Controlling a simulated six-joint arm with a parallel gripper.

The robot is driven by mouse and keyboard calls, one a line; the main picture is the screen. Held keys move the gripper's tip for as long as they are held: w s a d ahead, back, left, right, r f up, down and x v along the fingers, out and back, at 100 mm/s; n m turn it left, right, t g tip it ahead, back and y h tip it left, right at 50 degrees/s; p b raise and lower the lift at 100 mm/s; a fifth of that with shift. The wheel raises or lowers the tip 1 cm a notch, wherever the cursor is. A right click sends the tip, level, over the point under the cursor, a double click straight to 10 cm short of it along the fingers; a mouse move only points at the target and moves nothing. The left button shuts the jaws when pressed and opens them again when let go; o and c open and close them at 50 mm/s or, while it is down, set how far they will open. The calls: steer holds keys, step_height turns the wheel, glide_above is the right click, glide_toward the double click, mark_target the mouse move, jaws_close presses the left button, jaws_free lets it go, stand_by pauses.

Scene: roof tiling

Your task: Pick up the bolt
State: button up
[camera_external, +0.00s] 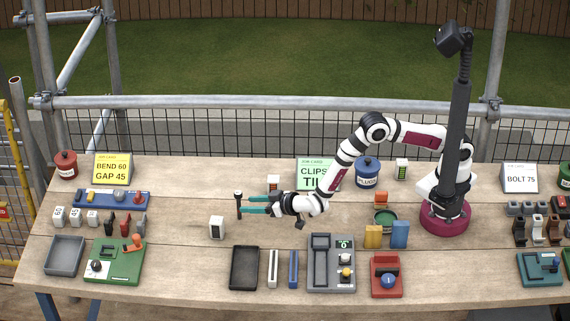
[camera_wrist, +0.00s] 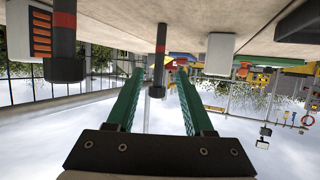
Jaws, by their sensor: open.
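The bolt (camera_external: 238,205) stands upright on the wooden table, with its wide dark head at the top. My gripper (camera_external: 243,205) lies level and points left, its two green fingers apart and their tips at the bolt. In the upside-down wrist view the bolt (camera_wrist: 159,62) shows in the gap between the open fingertips (camera_wrist: 160,72), with room visible on both sides. Whether the bolt is fully between the tips or just beyond them is hard to tell.
A white block (camera_external: 216,227) stands in front and left of my gripper. An orange-ridged white block (camera_wrist: 41,33) and a thicker dark-headed post (camera_wrist: 65,50) stand close on the far side. A black tray (camera_external: 245,268) lies nearer the front edge.

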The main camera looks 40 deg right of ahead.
mark_target(240, 218)
steer(key=x, duration=0.5)
steer(key=shift+w, duration=0.2)
jaws_close()
